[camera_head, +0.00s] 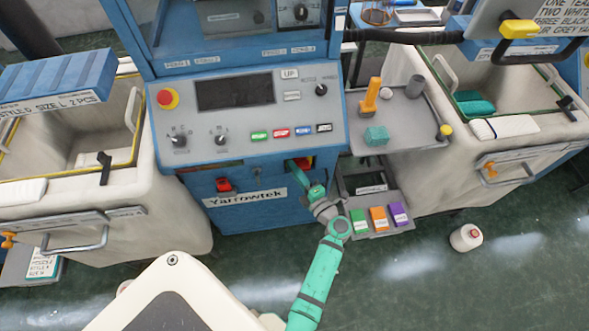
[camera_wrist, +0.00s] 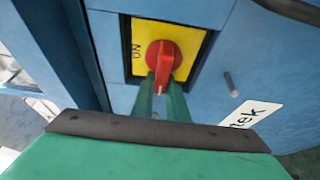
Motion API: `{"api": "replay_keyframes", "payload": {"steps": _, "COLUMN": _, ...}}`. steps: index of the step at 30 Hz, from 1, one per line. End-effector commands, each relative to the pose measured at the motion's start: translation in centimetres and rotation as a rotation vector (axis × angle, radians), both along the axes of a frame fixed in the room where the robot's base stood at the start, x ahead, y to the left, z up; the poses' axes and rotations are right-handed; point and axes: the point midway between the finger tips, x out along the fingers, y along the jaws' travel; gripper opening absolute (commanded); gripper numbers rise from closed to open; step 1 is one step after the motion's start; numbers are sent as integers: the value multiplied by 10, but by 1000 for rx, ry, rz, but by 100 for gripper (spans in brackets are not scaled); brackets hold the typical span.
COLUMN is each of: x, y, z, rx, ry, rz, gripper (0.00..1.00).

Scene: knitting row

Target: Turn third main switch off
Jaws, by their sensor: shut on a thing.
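The main switch is a red rotary knob (camera_wrist: 160,52) on a yellow plate (camera_wrist: 190,38), set in the blue front of the machine marked Yarrowtek. Its grip ridge runs roughly up and down in the wrist view, and a sideways "ON" is printed left of it. My gripper (camera_wrist: 161,88) has its two green fingers closed on the lower part of the knob. In the head view my gripper (camera_head: 304,168) reaches the right side of the cabinet front, and it and the arm mostly hide the switch.
Another red part (camera_head: 224,184) sits farther left on the same cabinet. A red stop button (camera_head: 167,98) is on the control panel above. A shelf with colored boxes (camera_head: 378,218) stands close right of my arm.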

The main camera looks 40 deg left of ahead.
Motion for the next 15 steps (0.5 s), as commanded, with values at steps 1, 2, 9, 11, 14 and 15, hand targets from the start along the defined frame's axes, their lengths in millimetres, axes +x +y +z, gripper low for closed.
{"api": "replay_keyframes", "payload": {"steps": 1, "x": 8, "y": -9, "z": -5, "rx": -11, "ry": 2, "rz": -28, "gripper": 0}}
{"api": "replay_keyframes", "payload": {"steps": 2, "x": 8, "y": -9, "z": -5, "rx": -11, "ry": 1, "rz": -27, "gripper": 0}}
{"api": "replay_keyframes", "payload": {"steps": 9, "x": 8, "y": -9, "z": -4, "rx": -11, "ry": -1, "rz": -27, "gripper": 0}}
{"api": "replay_keyframes", "payload": {"steps": 11, "x": 8, "y": -9, "z": -4, "rx": -11, "ry": -1, "rz": -27, "gripper": 0}}
{"api": "replay_keyframes", "payload": {"steps": 14, "x": 8, "y": -9, "z": -4, "rx": -10, "ry": -1, "rz": -27, "gripper": 32}}
{"api": "replay_keyframes", "payload": {"steps": 15, "x": 8, "y": -9, "z": -3, "rx": -10, "ry": -2, "rz": -27, "gripper": 32}}
